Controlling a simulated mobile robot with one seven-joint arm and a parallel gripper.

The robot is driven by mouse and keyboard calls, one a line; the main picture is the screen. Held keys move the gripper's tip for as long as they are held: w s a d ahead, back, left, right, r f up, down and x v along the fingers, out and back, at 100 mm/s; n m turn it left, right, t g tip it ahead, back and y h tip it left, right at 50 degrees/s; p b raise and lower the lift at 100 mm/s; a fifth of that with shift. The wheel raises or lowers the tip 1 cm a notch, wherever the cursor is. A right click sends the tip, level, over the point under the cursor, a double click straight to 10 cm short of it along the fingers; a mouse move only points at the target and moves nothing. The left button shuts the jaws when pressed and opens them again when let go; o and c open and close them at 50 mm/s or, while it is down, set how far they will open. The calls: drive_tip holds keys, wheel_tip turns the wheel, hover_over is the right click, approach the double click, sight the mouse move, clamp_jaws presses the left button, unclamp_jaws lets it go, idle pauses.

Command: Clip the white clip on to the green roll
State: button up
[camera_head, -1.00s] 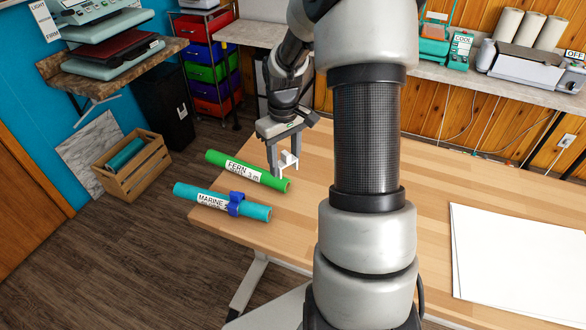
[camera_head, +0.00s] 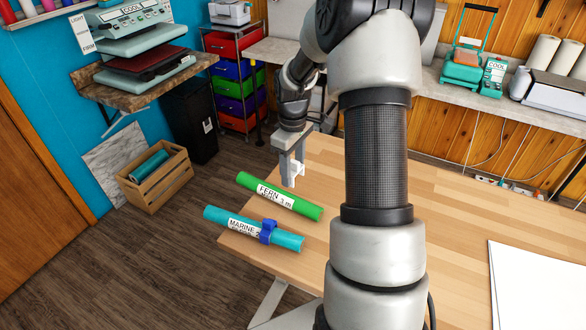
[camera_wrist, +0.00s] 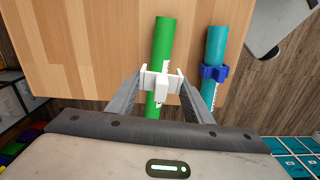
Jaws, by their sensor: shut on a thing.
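The green roll (camera_head: 268,191), labelled FERN, lies on the table's left part. The white clip (camera_head: 294,176) is in my gripper (camera_head: 290,170). In the head view the clip shows just behind and above the roll's middle, apart from it. In the wrist view the clip (camera_wrist: 161,88) is pinched between both grey fingers and overlaps the green roll (camera_wrist: 163,45), hiding part of it and its label. My gripper points down; the exact height of the clip over the roll is hard to tell.
A teal roll (camera_head: 222,219), labelled MARINE, lies beside the green one with a blue clip (camera_head: 268,232) around it. Both rolls reach the table's left edge. A white sheet (camera_head: 535,290) lies at the right. A wooden crate (camera_head: 165,188) stands on the floor.

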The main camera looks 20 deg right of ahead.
drive_tip(key=b, duration=0.4)
hover_over(293, 197)
drive_tip(key=shift+f, duration=2.95)
drive_tip(key=shift+f, duration=0.4)
drive_tip(key=shift+f, duration=0.1)
drive_tip(key=shift+f+b, duration=0.8)
drive_tip(key=shift+f, duration=0.3)
drive_tip(key=shift+f, duration=0.3)
drive_tip(key=shift+f+b, duration=0.55)
drive_tip(key=shift+f, duration=0.05)
